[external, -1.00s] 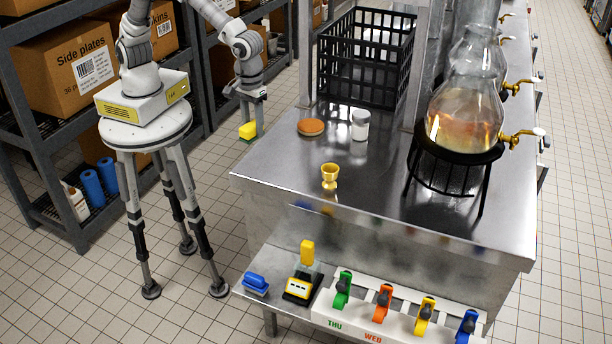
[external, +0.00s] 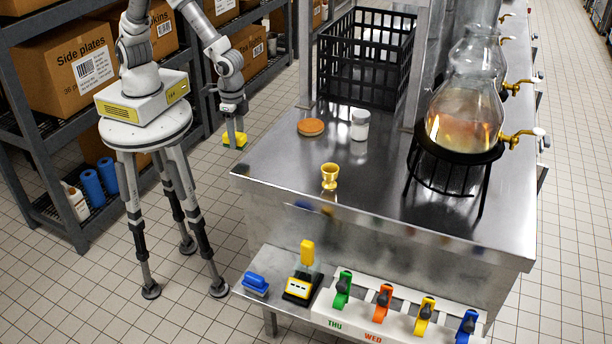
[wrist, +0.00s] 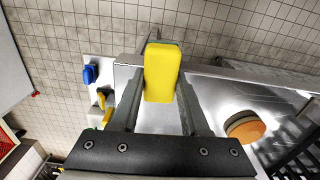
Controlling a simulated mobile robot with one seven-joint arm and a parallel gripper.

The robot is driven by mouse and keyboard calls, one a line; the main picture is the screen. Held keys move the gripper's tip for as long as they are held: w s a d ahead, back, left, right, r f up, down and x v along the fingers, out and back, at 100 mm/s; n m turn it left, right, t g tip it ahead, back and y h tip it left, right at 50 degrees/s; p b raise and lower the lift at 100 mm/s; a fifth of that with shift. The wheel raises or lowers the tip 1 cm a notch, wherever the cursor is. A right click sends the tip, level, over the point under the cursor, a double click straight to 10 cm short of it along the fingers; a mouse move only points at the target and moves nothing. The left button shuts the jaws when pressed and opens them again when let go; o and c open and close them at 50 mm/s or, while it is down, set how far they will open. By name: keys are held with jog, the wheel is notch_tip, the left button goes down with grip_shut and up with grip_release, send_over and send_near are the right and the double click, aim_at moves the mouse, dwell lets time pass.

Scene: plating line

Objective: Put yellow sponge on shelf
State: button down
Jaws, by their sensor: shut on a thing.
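The yellow sponge (external: 235,141) is a small block held in my gripper (external: 235,124), left of the steel counter (external: 270,165) in the external view. In the wrist view the sponge (wrist: 162,72) sits between the two fingers of my gripper (wrist: 160,95), which is shut on it. It hangs in the air, clear of the counter. A low steel shelf (external: 247,308) juts from the counter's front, below the top. A blue item (external: 256,284) and a yellow-and-black device (external: 301,285) stand on it.
A rack of coloured clips (external: 385,309) lines the shelf's right. On the counter are a gold cup (external: 330,175), an orange-brown disc (external: 311,127), a white jar (external: 360,124), a black crate (external: 365,60) and a glass dispenser (external: 465,110). The floor left of the counter is open.

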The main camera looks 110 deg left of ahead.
jog(key=s+d+f+n+b, duration=0.1)
jog(key=s+d+f+b, duration=0.2)
jog(key=d+f+b, duration=0.45)
jog(key=s+d+f+n+b, duration=0.25)
jog(key=d+f+b, duration=0.2)
jog(key=f, duration=0.55)
jog(key=w+d+f+m+b, duration=0.1)
jog(key=w+d+m+b, duration=0.1)
jog(key=w+d+b, duration=0.4)
jog(key=w+d+m+b, duration=0.1)
jog(key=w+d+b, duration=0.35)
jog(key=w, duration=0.45)
jog(key=b, duration=0.4)
send_over(272, 269)
notch_tip(272, 269, down, 7)
jog(key=shift+w+a+f+b, duration=0.1)
jog(key=shift+f+b, duration=0.45)
jog(key=shift+f, duration=1.4)
jog(key=shift+f, duration=0.1)
jog(key=shift+c, duration=2)
grip_release()
jog(key=shift+f, duration=0.1)
